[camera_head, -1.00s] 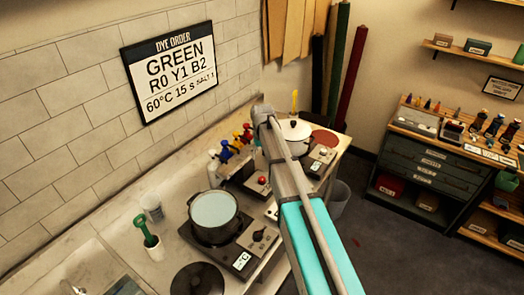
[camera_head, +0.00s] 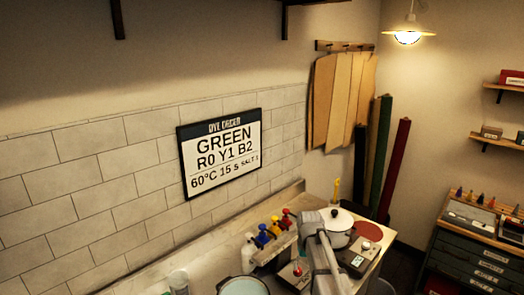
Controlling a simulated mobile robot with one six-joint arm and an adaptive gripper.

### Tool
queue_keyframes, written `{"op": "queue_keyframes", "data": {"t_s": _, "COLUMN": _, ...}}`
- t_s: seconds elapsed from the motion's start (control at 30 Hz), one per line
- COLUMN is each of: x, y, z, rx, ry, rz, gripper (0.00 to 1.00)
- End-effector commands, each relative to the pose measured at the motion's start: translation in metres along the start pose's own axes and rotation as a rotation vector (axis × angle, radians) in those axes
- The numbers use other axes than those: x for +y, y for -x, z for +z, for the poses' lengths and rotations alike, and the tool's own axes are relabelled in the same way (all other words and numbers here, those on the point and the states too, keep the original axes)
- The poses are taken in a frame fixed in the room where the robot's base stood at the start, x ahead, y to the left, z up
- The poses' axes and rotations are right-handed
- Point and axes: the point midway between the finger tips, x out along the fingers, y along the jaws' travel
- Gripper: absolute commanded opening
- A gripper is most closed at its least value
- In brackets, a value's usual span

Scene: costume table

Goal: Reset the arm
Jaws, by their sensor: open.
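My arm (camera_head: 322,250) rises from the bottom edge, right of centre, as a grey link over the counter. The end of the arm and my gripper do not show in this view. The arm overlaps the counter area beside the white lidded pot (camera_head: 338,229) and hides part of it.
A dye order sign (camera_head: 220,153) reading GREEN hangs on the tiled wall. Red, yellow and blue-topped bottles (camera_head: 262,238) stand left of my arm. A pot (camera_head: 243,287) is cut off at the bottom edge. A drawer cabinet (camera_head: 470,262) stands at right. A lamp (camera_head: 409,36) hangs above.

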Motion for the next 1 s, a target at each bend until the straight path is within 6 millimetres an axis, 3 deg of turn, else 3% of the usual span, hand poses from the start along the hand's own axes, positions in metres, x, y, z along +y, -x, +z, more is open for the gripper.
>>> {"op": "queue_keyframes", "data": {"t_s": 0.03, "x": -0.002, "y": -0.011, "z": 0.029, "rx": 0.000, "ry": -0.011, "rz": 0.000, "gripper": 0.79}}
{"op": "queue_keyframes", "data": {"t_s": 0.2, "x": -0.005, "y": -0.029, "z": 0.092, "rx": 0.000, "ry": -0.051, "rz": 0.000, "gripper": 0.79}}
{"op": "queue_keyframes", "data": {"t_s": 0.43, "x": -0.009, "y": -0.045, "z": 0.157, "rx": 0.000, "ry": -0.094, "rz": 0.001, "gripper": 0.79}}
{"op": "queue_keyframes", "data": {"t_s": 0.6, "x": -0.010, "y": -0.050, "z": 0.176, "rx": 0.000, "ry": -0.109, "rz": 0.001, "gripper": 0.79}}
{"op": "queue_keyframes", "data": {"t_s": 1.0, "x": -0.011, "y": -0.049, "z": 0.177, "rx": 0.000, "ry": -0.112, "rz": 0.001, "gripper": 0.79}}
